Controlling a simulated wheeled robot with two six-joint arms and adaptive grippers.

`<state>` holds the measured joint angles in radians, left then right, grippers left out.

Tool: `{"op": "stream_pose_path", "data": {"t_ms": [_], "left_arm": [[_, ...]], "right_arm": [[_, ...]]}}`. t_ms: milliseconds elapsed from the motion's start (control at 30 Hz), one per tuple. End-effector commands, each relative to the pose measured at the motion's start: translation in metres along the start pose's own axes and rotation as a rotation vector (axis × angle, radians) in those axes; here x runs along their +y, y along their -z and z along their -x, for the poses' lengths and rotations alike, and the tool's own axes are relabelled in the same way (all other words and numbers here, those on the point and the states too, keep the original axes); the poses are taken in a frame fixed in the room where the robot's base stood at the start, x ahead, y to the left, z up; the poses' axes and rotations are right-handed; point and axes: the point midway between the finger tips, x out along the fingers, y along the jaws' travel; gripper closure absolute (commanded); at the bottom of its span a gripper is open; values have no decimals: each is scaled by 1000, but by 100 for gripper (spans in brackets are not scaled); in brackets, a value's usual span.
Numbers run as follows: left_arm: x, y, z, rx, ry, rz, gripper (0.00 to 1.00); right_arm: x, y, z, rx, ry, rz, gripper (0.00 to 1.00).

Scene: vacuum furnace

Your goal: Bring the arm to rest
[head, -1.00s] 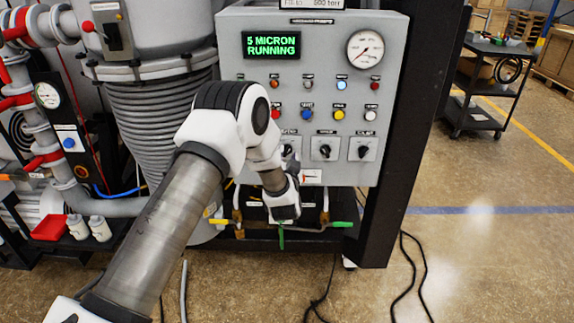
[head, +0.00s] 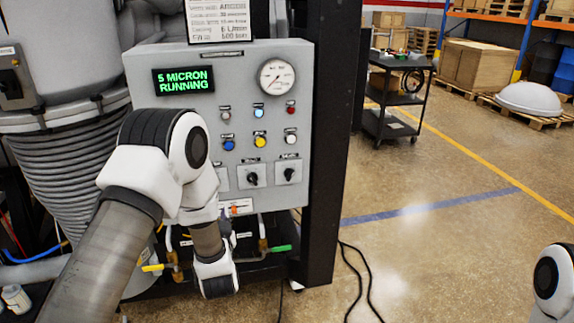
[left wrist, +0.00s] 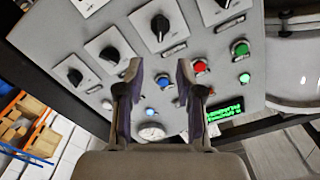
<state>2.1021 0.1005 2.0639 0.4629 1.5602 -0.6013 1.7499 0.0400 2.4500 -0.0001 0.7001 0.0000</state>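My left arm comes in from the lower left of the head view and bends down in front of the grey control panel (head: 142,62). My left gripper is mostly hidden there behind the wrist. In the left wrist view the left gripper (left wrist: 160,85) has its two fingers apart with nothing between them. The panel (left wrist: 228,50) is behind them, seen turned over, with black knobs (left wrist: 160,24) and coloured buttons. Part of my right arm (head: 548,278) shows at the lower right edge of the head view; its gripper is out of frame.
The panel's green display (head: 183,80) reads "5 MICRON RUNNING". A black post (head: 328,150) stands right of it. Cables (head: 358,275) lie on the floor. A dark cart (head: 392,100) stands farther back. Open floor lies to the right.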

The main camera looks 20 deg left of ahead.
Motion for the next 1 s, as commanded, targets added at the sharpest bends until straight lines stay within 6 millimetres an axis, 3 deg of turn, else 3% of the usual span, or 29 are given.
{"op": "stream_pose_path", "data": {"t_ms": [133,267,367,467,600,700,800,867,1000], "left_arm": [[7,-15,4,-21,-14,-16,64],[36,-74,36,-115,-114,-93,64],[67,-137,86,-276,-300,-133,64],[91,-197,152,-491,-494,-123,64],[100,-257,260,-854,-719,-81,64],[90,-274,326,-1105,-808,-44,64],[80,-279,366,-1289,-828,-11,64],[78,-281,375,-1352,-813,10,64],[77,-282,375,-1365,-793,28,64]], "right_arm": [[0,0,0,0,0,0,100],[0,0,0,0,0,0,100],[0,0,0,0,0,0,100],[0,0,0,0,0,0,100],[0,0,0,0,0,0,100],[0,0,0,0,0,0,100],[0,0,0,0,0,0,100],[0,0,0,0,0,0,100],[0,0,0,0,0,0,100]]}}
